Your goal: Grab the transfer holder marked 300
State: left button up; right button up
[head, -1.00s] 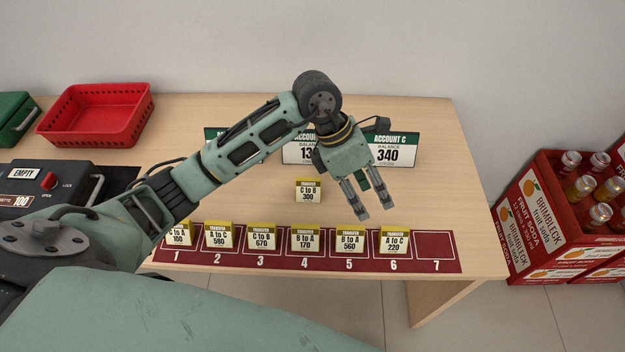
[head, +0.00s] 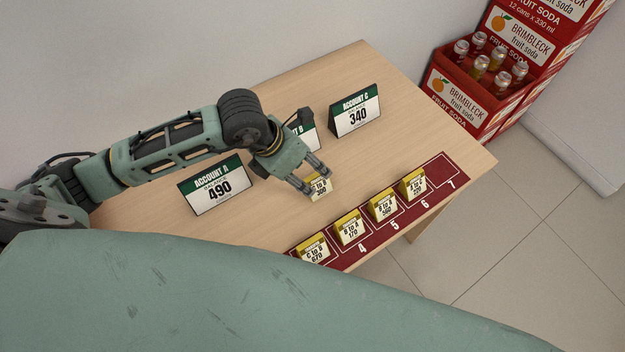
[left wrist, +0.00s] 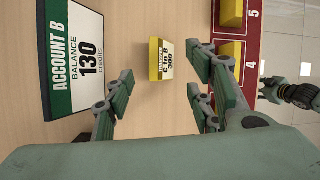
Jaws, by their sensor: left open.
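The transfer holder marked 300 (head: 321,190), a small cream card holder with a yellow top, stands alone on the wooden table behind the red numbered strip. My left gripper (head: 313,182) is open right by it and partly covers it in the head view. In the left wrist view the holder (left wrist: 161,60) shows just beyond and between the open fingers (left wrist: 162,75), with its text turned. I cannot tell whether a finger touches it. A green and black part at the right edge of that view looks like my right gripper (left wrist: 290,94); its jaws are unclear.
Other transfer holders stand on the red strip (head: 441,172); slot 7 is empty. Balance signs stand behind: Account A (head: 217,190), Account C (head: 356,112) and a partly hidden Account B (left wrist: 73,60). Soda crates (head: 475,95) stand beyond the table.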

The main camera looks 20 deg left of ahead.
aim_at(314, 177)
pick_arm(q)
jog(key=p+x, duration=0.1)
jog(key=x, duration=0.2)
jog(key=shift+w, duration=0.15)
jog(key=x, duration=0.3)
jog(key=shift+w+a+p, duration=0.1)
jog(key=shift+a+p, duration=0.1)
jog(key=shift+p, duration=0.15)
jog(key=shift+w+d+f, duration=0.15)
jog(key=shift+f, duration=0.25)
jog(key=c, duration=0.7)
grip_shut()
pick_arm(e)
jog(key=shift+w+d+r, duration=0.2)
jog(key=shift+d+r, duration=0.1)
jog(key=shift+r, duration=0.15)
jog(key=shift+w+d+r, duration=0.15)
jog(key=shift+d+r, duration=0.15)
jog(key=shift+r, duration=0.15)
